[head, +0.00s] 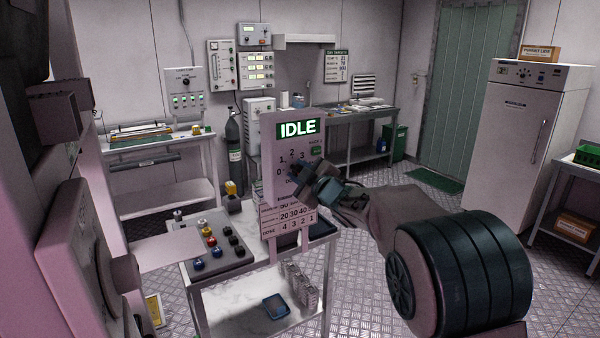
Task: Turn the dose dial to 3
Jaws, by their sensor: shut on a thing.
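The dose dial is on the front of a pale upright panel (284,135) in the middle of the head view. Printed numbers 0, 1 and 2 show around the dial's left and upper side. A green display reading IDLE (297,128) sits at the panel's top. My gripper (303,178) is at the dial, coming from the right, and is shut on the dial.
Below the panel is a chart (287,220) with rows of numbers. A sloped console (222,270) with coloured knobs stands to its left on the cart. A blue tray (276,306) lies on the lower shelf. A white fridge (520,150) stands at the right. Open floor lies behind my arm.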

